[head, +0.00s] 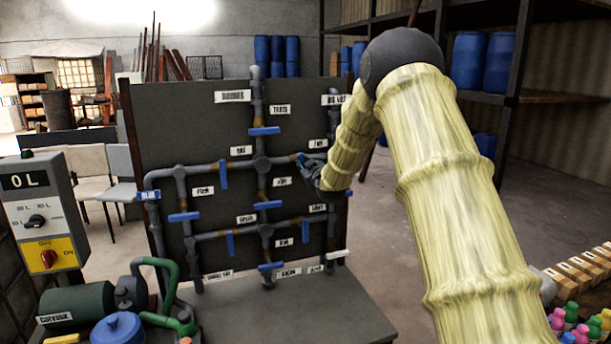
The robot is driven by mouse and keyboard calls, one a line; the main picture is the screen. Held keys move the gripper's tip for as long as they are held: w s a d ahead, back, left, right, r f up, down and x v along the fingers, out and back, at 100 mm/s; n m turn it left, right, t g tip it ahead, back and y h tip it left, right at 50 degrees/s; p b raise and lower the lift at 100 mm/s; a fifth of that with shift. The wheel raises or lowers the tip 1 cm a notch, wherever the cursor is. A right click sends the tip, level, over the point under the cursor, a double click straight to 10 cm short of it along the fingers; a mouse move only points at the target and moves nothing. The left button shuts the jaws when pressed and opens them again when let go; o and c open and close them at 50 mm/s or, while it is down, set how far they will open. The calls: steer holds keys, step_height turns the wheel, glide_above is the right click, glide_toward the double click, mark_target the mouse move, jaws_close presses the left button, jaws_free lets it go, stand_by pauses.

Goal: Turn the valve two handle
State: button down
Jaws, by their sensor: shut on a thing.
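A dark upright panel (205,120) carries grey pipes with several blue valve handles, one of them at the top middle (264,131). My gripper (304,164) is at the right side of the panel, shut on a blue valve handle (300,158) on the upper horizontal pipe. The arm and gripper hide most of this handle and its valve. White labels sit beside the valves, but their text is too small to read surely, so I cannot tell which one is valve two.
A control box (46,215) with a red knob stands at the left. A green pump (75,305) and blue-lidded vessel (117,328) are at the lower left. Shelves with blue barrels (468,60) stand behind at right. Small coloured bottles (572,312) are at the lower right.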

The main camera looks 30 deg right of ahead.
steer(key=n+b, duration=0.6)
steer(key=b, duration=0.1)
steer(key=shift+a+f+n, duration=0.1)
steer(key=shift+f+n, duration=0.2)
steer(key=shift+f, duration=0.05)
steer(key=n+b, duration=0.4)
steer(key=shift+n+b, duration=0.3)
steer(key=shift+b, duration=0.05)
steer(key=shift+r+n+b, duration=0.15)
steer(key=shift+n+b, duration=0.45)
steer(key=c, duration=1.3)
jaws_free()
steer(key=shift+r, duration=0.1)
steer(key=shift+c, duration=0.2)
steer(key=v, duration=1.2)
